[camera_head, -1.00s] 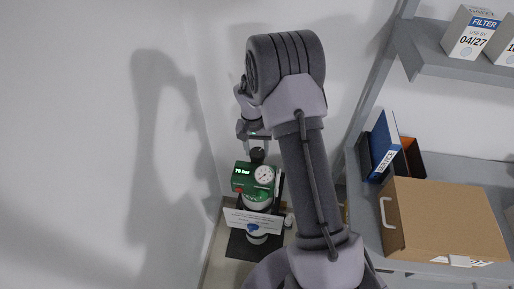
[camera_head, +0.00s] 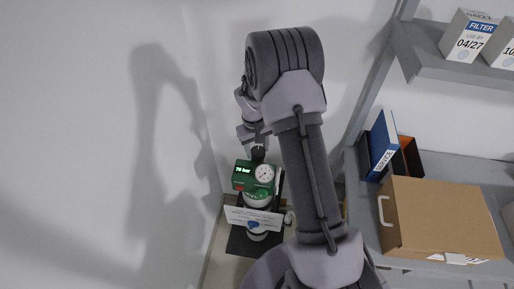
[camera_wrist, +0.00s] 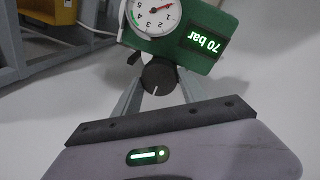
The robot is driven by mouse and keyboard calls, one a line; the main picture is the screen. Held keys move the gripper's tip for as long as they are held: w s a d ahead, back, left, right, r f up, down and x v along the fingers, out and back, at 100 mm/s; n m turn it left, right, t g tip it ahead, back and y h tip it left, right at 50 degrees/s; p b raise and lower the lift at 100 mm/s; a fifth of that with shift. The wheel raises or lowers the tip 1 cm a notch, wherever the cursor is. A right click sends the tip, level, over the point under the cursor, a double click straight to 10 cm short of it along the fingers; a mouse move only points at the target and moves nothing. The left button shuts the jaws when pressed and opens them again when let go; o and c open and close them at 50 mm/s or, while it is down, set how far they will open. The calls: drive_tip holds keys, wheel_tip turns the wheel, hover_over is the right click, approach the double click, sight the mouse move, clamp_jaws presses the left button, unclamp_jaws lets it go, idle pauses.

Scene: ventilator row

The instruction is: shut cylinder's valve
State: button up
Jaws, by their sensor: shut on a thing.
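The cylinder's green valve head (camera_head: 253,177) stands low in the corner in the head view, with a round white gauge (camera_head: 264,173) and a lit display. In the wrist view the valve head (camera_wrist: 203,47) appears upside down; its display (camera_wrist: 205,42) reads 70 bar. The dark round valve knob (camera_wrist: 159,78) has a white mark on its face. My gripper (camera_wrist: 158,84) is shut on the knob, one finger on each side. In the head view my gripper (camera_head: 256,146) reaches down onto the knob from above. Most of the cylinder is hidden.
A white printed card (camera_head: 252,220) hangs in front of the cylinder. A cardboard box (camera_head: 440,220) and a blue binder (camera_head: 382,146) are on the grey shelf to the right. Filter boxes (camera_head: 468,35) stand on the upper shelf. The wall is close behind and left.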

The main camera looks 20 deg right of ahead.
sight(254, 152)
idle(0.4)
drive_tip(key=o, duration=1.4)
drive_tip(key=shift+c, duration=0.2)
wheel_tip(254, 152, up, 17)
drive_tip(key=a+p, duration=0.1)
drive_tip(key=p, duration=0.3)
drive_tip(key=shift+r, duration=0.2)
drive_tip(key=shift+a, duration=0.15)
